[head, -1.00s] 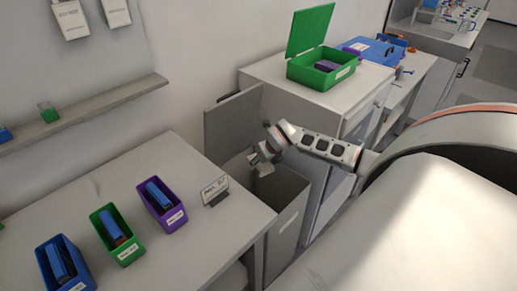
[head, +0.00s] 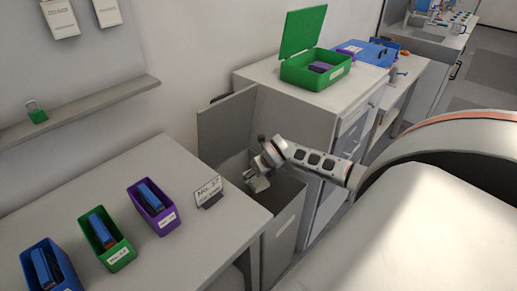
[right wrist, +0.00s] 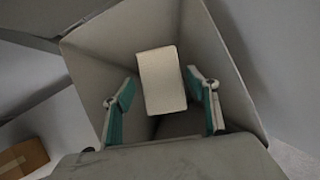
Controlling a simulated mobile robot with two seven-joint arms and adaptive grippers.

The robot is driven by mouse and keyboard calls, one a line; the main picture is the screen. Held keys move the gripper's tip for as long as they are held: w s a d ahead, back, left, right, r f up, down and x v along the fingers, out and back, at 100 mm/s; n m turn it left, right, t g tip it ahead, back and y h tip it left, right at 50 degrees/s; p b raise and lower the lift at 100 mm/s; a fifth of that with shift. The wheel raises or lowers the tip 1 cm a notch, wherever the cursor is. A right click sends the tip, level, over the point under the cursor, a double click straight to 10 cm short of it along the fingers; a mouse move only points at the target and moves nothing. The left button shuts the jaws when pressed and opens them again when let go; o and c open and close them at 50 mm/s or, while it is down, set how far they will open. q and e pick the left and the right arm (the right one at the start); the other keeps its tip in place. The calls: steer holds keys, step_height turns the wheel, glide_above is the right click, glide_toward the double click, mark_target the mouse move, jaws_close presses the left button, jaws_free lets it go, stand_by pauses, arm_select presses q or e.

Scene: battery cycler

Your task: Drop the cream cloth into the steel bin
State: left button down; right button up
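The steel bin (head: 284,222) stands with its lid up between the white table and the grey cabinet. My right gripper (head: 257,183) reaches down into its mouth. In the right wrist view, the right gripper (right wrist: 163,105) is open, its two teal-padded fingers spread apart. The cream cloth (right wrist: 162,80) shows as a pale rectangle between and beyond the fingers, inside the bin walls (right wrist: 215,50). The fingers do not appear closed on it; whether it rests on the bin floor I cannot tell. The cloth is hidden in the head view. My left gripper is not in view.
The white table (head: 200,255) holds blue, green (head: 107,240) and purple (head: 153,208) bins and a number sign (head: 208,192). A green open box (head: 316,70) sits on the cabinet behind. The raised lid (head: 226,125) stands behind my gripper.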

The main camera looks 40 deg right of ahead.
steer(key=v, duration=1.2)
stand_by(0.5)
